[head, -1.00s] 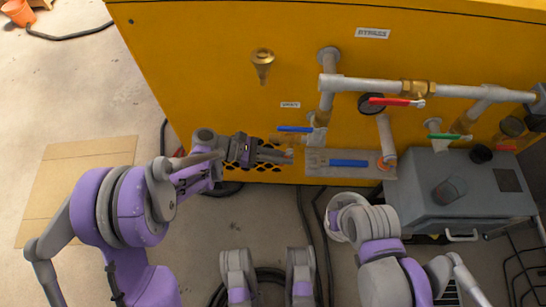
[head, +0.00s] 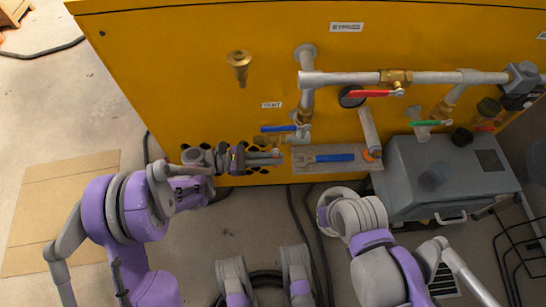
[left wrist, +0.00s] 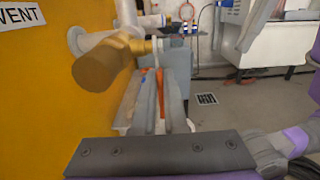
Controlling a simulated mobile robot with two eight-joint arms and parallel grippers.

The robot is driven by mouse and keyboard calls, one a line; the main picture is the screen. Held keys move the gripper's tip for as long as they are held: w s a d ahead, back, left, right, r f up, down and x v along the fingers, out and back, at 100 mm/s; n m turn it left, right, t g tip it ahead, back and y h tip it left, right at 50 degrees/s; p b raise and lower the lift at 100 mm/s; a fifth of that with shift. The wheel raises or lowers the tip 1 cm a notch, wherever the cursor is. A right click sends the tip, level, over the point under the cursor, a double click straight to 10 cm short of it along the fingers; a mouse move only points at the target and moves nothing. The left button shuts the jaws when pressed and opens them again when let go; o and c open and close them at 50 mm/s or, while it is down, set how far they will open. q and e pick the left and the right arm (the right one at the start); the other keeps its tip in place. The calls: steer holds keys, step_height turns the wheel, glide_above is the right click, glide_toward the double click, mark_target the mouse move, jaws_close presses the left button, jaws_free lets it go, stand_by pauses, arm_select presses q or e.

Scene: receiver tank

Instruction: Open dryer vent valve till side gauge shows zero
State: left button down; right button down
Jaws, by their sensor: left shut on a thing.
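The brass vent valve (left wrist: 105,62) sticks out of the yellow cabinet near the VENT label (head: 272,105). My left gripper (head: 278,158) is at the cabinet front just below it. In the left wrist view its fingers (left wrist: 160,105) are nearly together, below and to the right of the brass body. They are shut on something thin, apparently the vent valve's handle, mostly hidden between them. A blue lever (head: 279,128) shows above the gripper. A dark round gauge (head: 350,97) sits behind the red lever (head: 370,93); its face cannot be read. My right gripper cannot be made out.
A blue-handled wrench (head: 330,158) lies on a metal ledge (head: 300,168) right of my left gripper. Pipes with a green lever (head: 430,123) run along the cabinet. A grey box (head: 450,175) stands at the right. Hoses lie on the floor.

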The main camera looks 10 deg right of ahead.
arm_select(q)
steer(key=c, duration=1.2)
jaws_free()
steer(key=shift+c, duration=0.2)
steer(key=w+a+p, duration=0.1)
steer(key=a+p, duration=0.1)
steer(key=a, duration=0.8)
steer(key=shift+w+a, duration=0.25)
steer(key=shift+a, duration=0.05)
